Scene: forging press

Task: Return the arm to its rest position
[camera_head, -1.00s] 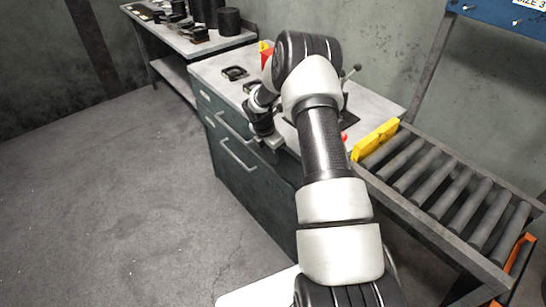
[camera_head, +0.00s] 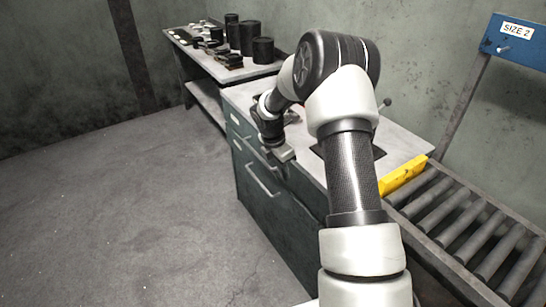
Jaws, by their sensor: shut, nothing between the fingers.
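My arm rises from the bottom right of the head view, bends at a black elbow and reaches down to the left. My gripper (camera_head: 284,156) is at the front left edge of the workbench top (camera_head: 402,142), above the drawers. It is small in the picture and shows shut and empty. I cannot tell whether it touches the bench top. The arm hides much of the bench surface behind it.
A green drawer cabinet (camera_head: 256,205) with handles is under the bench top. A roller conveyor (camera_head: 470,225) with a yellow end piece (camera_head: 404,177) stands at the right. A back table holds black cylinders (camera_head: 263,50) and small blocks. The floor (camera_head: 130,220) at left is clear.

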